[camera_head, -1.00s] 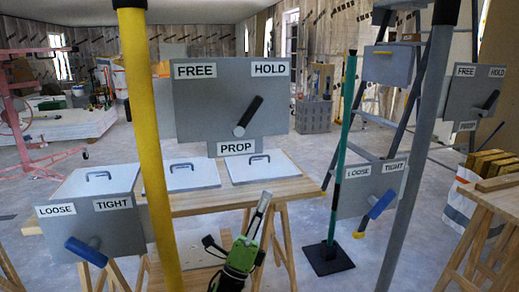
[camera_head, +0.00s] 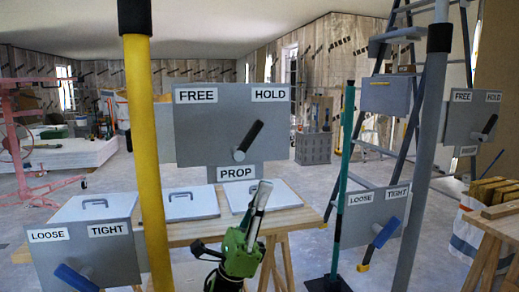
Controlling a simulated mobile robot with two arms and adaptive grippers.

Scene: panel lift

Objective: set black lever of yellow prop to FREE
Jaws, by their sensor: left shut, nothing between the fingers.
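The yellow prop (camera_head: 143,150) stands upright at left, with a grey panel (camera_head: 205,130) to its right marked FREE at left, HOLD at right and PROP below. The black lever (camera_head: 249,138) on this panel tilts up and right from its pivot, toward HOLD. My left gripper (camera_head: 263,186), with a green body and grey fingers, is shut and empty. In the picture its tips point up, just below and right of the PROP label, apart from the lever. My right gripper is out of view.
A LOOSE/TIGHT box with a blue lever (camera_head: 76,277) is at lower left. A grey prop (camera_head: 419,150) at right has its own FREE/HOLD panel (camera_head: 470,122) and a blue-lever box (camera_head: 362,222). A green pole (camera_head: 342,190) and a wooden table (camera_head: 200,231) with white cases stand behind.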

